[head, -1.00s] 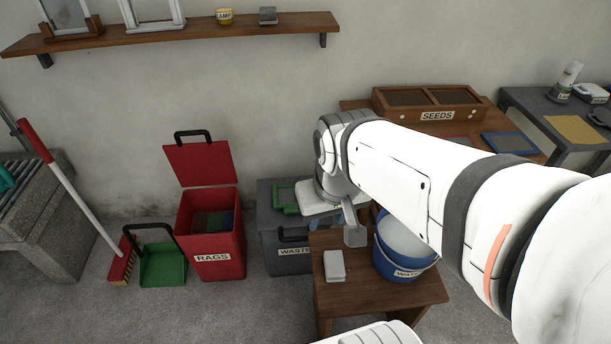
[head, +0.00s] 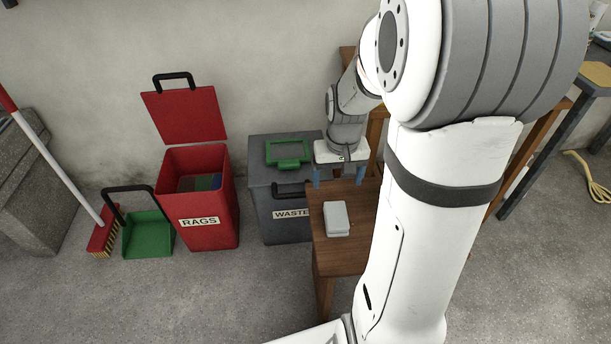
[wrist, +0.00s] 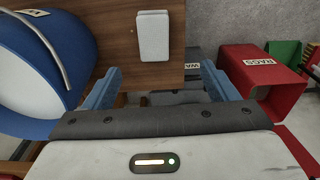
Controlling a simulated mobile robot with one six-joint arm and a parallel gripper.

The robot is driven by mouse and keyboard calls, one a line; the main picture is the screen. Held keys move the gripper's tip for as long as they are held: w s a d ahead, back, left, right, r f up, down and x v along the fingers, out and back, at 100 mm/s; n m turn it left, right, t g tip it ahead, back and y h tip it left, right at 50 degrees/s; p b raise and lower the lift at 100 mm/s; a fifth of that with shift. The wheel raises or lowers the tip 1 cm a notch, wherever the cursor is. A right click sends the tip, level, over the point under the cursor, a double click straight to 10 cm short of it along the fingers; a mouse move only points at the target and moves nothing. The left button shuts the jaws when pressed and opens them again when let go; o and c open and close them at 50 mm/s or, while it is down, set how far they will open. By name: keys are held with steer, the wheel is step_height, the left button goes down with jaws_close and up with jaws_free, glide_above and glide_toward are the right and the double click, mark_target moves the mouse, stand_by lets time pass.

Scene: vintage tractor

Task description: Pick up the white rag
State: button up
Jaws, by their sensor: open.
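The white rag (head: 337,218) looks like a small folded, pale grey-white block. It lies flat on the small wooden table (head: 340,260) and also shows at the top middle of the wrist view (wrist: 153,37). My gripper (head: 339,177) is open and empty, its two blue fingers spread apart near the table's far edge. It is apart from the rag, which lies on the camera side of it in the head view. In the wrist view the rag is beyond the gap between my fingers (wrist: 160,75).
A red RAGS bin (head: 208,205) with its lid up holds dark and coloured cloths. A grey WASTE bin (head: 262,178) stands beside the table. A blue bucket (wrist: 40,75) is close by in the wrist view. A green dustpan (head: 148,238) and broom (head: 104,235) stand left.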

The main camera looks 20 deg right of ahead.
steer(key=b, duration=0.4)
glide_above(336, 212)
steer(key=shift+m+g, duration=0.3)
steer(key=f, duration=1.2)
steer(key=shift+d, duration=0.4)
steer(key=f+b, duration=0.1)
steer(key=f, duration=0.3)
steer(key=f+b, duration=0.1)
steer(key=shift+a+f+b, duration=0.35)
steer(key=shift+a+f, duration=0.05)
steer(key=shift+r, duration=0.1)
steer(key=shift+c, duration=0.2)
steer(key=c, duration=1)
step_height(336, 212, up, 10)
steer(key=p, duration=0.3)
steer(key=shift+p, duration=0.3)
